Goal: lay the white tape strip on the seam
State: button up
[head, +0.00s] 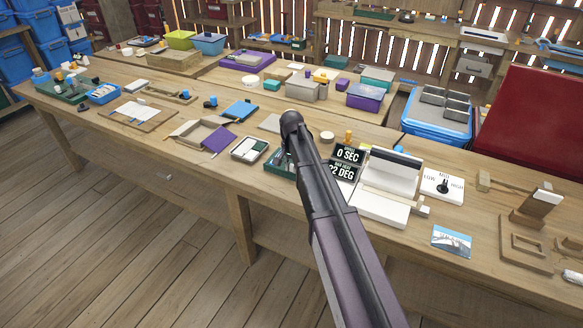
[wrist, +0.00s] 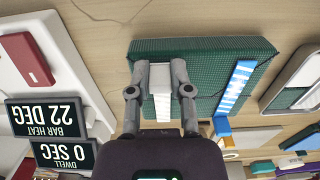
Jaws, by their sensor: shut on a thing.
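In the wrist view my gripper (wrist: 160,72) is over a dark green tray (wrist: 205,48). A pale white strip (wrist: 161,104) is between its fingers, and they are shut on it. A blue-and-white strip (wrist: 235,88) lies along the tray's right side. In the head view my arm hides the gripper and most of the tray, whose edge (head: 273,168) shows beside the arm. An open carton with a purple flap (head: 218,138) lies on the bench to the left. I cannot make out which seam is meant.
A white heat sealer (head: 380,205) and displays reading 0 sec and 22 deg (head: 346,163) stand just right of my arm.

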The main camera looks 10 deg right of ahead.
jog(key=o, duration=0.8)
dwell(0.5)
